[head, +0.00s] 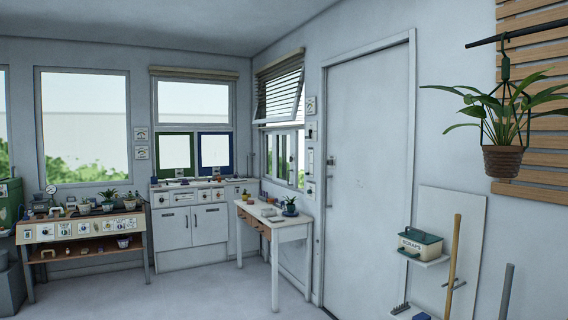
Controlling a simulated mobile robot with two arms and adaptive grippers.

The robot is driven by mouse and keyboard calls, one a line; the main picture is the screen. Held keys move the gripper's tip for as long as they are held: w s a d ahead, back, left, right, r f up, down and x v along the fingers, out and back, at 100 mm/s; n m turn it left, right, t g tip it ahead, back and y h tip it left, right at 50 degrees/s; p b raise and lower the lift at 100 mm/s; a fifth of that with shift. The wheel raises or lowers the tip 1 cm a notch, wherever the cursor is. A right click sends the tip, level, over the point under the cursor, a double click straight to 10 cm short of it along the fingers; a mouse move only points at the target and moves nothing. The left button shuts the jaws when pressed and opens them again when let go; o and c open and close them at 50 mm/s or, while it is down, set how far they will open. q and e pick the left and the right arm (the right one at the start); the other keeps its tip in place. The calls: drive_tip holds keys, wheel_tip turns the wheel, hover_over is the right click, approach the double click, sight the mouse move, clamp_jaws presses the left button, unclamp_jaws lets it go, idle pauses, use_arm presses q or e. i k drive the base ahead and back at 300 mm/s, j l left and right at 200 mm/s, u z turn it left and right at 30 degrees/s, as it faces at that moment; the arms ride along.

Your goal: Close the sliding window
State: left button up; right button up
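Several windows show in the head view, and I cannot tell for certain which one slides. The back window above the white cabinet has a clear upper pane (179,102) and two panels below, a green-framed one (175,153) and a blue-framed one (215,152), side by side. On the right-hand wall, a window (284,158) with narrow upright frames sits under a tilted slatted blind (280,97). How far its panes are open is too small to tell. Neither of my grippers is in view.
A wooden workbench (80,230) with plants stands at the left, beside a white cabinet (190,226). A white table (275,222) stands in front of the right-hand window. A closed door (368,180), a scraps box (420,241) and a hanging plant (503,160) are at the right. The middle floor is clear.

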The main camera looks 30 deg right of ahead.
sight(293, 183)
drive_tip(key=i, duration=4.65)
drive_tip(key=i+l+z, duration=0.1)
drive_tip(key=i+z, duration=0.15)
drive_tip(key=i, duration=0.4)
drive_tip(key=i+z, duration=0.2)
drive_tip(key=i, duration=0.5)
drive_tip(key=i+j+z, duration=0.25)
drive_tip(key=i, duration=0.4)
